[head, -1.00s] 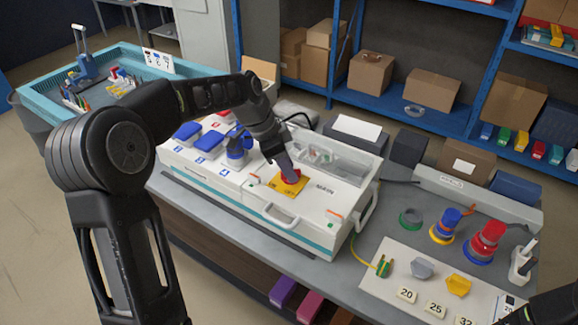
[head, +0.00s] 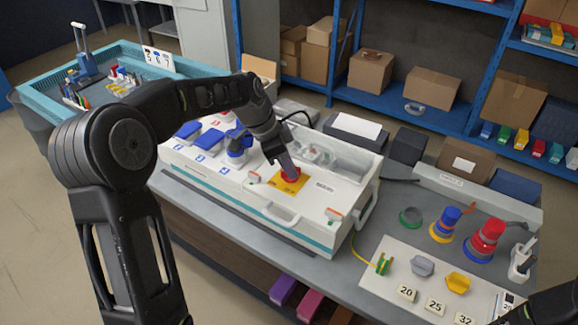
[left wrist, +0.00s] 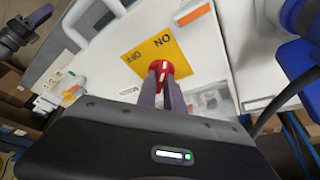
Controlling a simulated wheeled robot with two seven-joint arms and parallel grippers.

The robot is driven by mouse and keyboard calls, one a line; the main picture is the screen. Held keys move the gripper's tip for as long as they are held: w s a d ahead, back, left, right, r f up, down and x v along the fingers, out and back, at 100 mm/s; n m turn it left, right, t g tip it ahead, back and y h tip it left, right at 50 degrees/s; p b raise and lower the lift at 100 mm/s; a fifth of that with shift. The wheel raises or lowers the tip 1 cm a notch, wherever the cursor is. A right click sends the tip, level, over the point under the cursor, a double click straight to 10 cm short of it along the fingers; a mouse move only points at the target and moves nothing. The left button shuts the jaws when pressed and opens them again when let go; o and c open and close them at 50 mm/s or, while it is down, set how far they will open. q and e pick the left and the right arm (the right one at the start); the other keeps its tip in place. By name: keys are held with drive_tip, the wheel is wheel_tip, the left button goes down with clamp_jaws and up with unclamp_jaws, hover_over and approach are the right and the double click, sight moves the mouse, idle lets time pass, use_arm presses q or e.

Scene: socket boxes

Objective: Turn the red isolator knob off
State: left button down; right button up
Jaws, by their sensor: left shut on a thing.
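The red isolator knob (head: 291,173) sits on a yellow plate (head: 277,185) on top of the white socket box (head: 228,182). My left gripper (head: 289,168) reaches down onto the knob from above. In the left wrist view its two grey fingers (left wrist: 162,88) are shut on the sides of the red knob (left wrist: 160,66), which shows a white mark. The yellow plate (left wrist: 140,60) carries ON and OFF lettering, upside down in this view. The fingers hide part of the knob, so its exact setting is hard to read. A dark part of my right arm shows at the head view's lower right.
Blue-lidded sockets (head: 208,140) stand left of the knob on the box. Loose plugs, sockets and number cards cover the bench's right side. Blue shelves stand behind.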

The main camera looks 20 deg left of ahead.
idle(0.5)
use_arm(q)
drive_tip(key=shift+d+f+n+t+y+b, duration=0.1)
drive_tip(key=shift+n+t+y+b, duration=0.35)
drive_tip(key=shift+n+b, duration=1.05)
drive_tip(key=n+y+b, duration=0.1)
drive_tip(key=n, duration=0.1)
drive_tip(key=n+t+y+b, duration=0.1)
drive_tip(key=n, duration=0.2)
drive_tip(key=shift+s+d+n, duration=0.1)
drive_tip(key=shift+n, duration=0.2)
drive_tip(key=n+y+b, duration=0.2)
drive_tip(key=n+b, duration=0.1)
drive_tip(key=n, duration=0.2)
drive_tip(key=shift+d+n, duration=0.1)
drive_tip(key=shift+n, duration=0.2)
drive_tip(key=shift+n+g+y+b, duration=0.55)
drive_tip(key=shift+n+y+b, duration=0.15)
drive_tip(key=shift+n, duration=1.2)
drive_tip(key=c, duration=1.5)
unclamp_jaws()
drive_tip(key=shift+o, duration=0.2)
